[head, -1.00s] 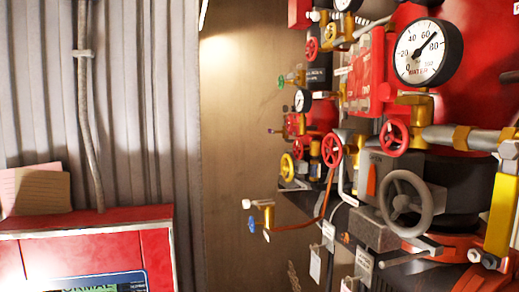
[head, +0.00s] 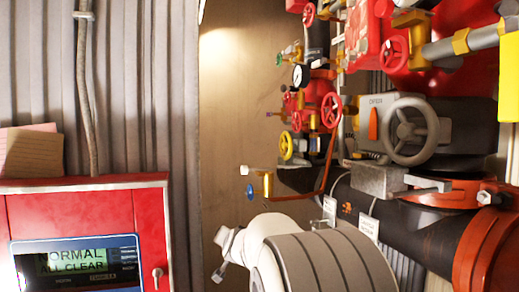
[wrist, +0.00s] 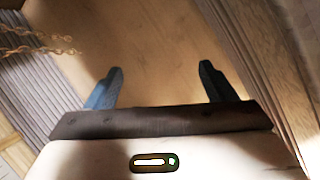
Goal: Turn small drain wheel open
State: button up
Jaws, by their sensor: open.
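A small blue wheel (head: 249,192) sits on a brass valve (head: 266,184) at the end of a thin copper pipe, in the middle of the head view. No label on it can be read, so I cannot tell for sure that it is the drain wheel. My gripper (wrist: 160,70) is open and empty in the wrist view, its two dark fingers wide apart over a plain tan surface. No wheel shows between them. In the head view my white and grey arm is below and right of the blue wheel, apart from it in the picture.
A yellow wheel (head: 286,145), red wheels (head: 331,110) and a large grey wheel (head: 411,130) crowd the pipework at right. A red panel (head: 150,235) with a "NORMAL ALL CLEAR" screen stands at left. Bare brown wall (head: 228,110) lies behind the blue wheel.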

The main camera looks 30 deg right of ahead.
aim_at(294, 122)
jog(key=w+d+r+m+t+h+p, duration=0.1)
jog(key=w+d+r+m+h+p, duration=0.1)
jog(key=d+r+m+h, duration=0.4)
jog(key=w+d+r+m+t+h+p, duration=0.1)
jog(key=w+r+m+h+p, duration=0.15)
jog(key=r+m, duration=0.6)
jog(key=s+d+r+m+g+h+p, duration=0.1)
jog(key=s+r+m+g+h+p, duration=0.3)
jog(key=s+r+m+g, duration=0.45)
jog(key=s+d+r+m+g+h+p, duration=0.1)
jog(key=s+r+m+g+h+p, duration=0.35)
jog(key=r+m, duration=0.65)
jog(key=d, duration=0.2)
jog(key=w+d+m+p, duration=0.1)
jog(key=d, duration=0.2)
jog(key=w+d+m+g, duration=0.1)
jog(key=d, duration=0.1)
jog(key=shift+d+r+p, duration=0.2)
jog(key=shift+d+p, duration=0.1)
jog(key=shift+p, duration=0.05)
jog(key=shift+c, duration=0.3)
jog(key=c, duration=0.9)
jog(key=shift+g, duration=0.3)
